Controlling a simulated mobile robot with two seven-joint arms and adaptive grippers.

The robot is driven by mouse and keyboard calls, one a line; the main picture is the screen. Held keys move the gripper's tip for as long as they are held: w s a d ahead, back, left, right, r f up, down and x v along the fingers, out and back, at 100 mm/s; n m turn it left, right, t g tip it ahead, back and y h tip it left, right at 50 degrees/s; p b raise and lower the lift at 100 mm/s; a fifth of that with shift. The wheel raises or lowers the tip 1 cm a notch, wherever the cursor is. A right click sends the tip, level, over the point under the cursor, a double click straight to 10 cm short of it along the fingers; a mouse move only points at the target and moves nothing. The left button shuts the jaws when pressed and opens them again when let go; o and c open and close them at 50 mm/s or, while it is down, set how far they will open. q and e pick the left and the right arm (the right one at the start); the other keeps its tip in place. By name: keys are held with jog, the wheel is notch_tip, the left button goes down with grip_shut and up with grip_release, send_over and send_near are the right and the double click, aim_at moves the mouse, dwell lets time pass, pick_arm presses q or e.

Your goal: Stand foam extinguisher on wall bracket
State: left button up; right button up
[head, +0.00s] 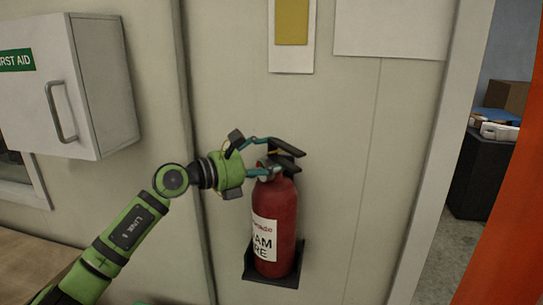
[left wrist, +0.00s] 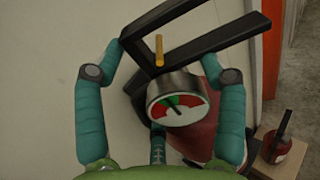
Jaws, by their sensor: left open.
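The foam extinguisher (head: 276,222) is red with a white label and stands upright on the dark wall bracket (head: 270,279) in the head view. My left gripper (head: 285,158) is at its top, beside the handle and valve, with its fingers spread. In the left wrist view the open fingers (left wrist: 165,65) lie on both sides of the black handle and the round pressure gauge (left wrist: 178,98). The red body (left wrist: 195,137) is partly hidden behind the gauge. My right gripper is not in view.
A white first aid cabinet (head: 100,85) hangs on the wall at the left. White panels (head: 390,30) are on the wall above. A doorway at the right shows a dark cabinet (head: 482,170) with boxes. An orange edge (head: 510,230) stands at the far right.

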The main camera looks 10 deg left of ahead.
pick_arm(q)
jog(key=r+v, duration=0.1)
jog(key=v, duration=1)
jog(key=shift+s+t, duration=0.3)
jog(key=shift+s, duration=0.05)
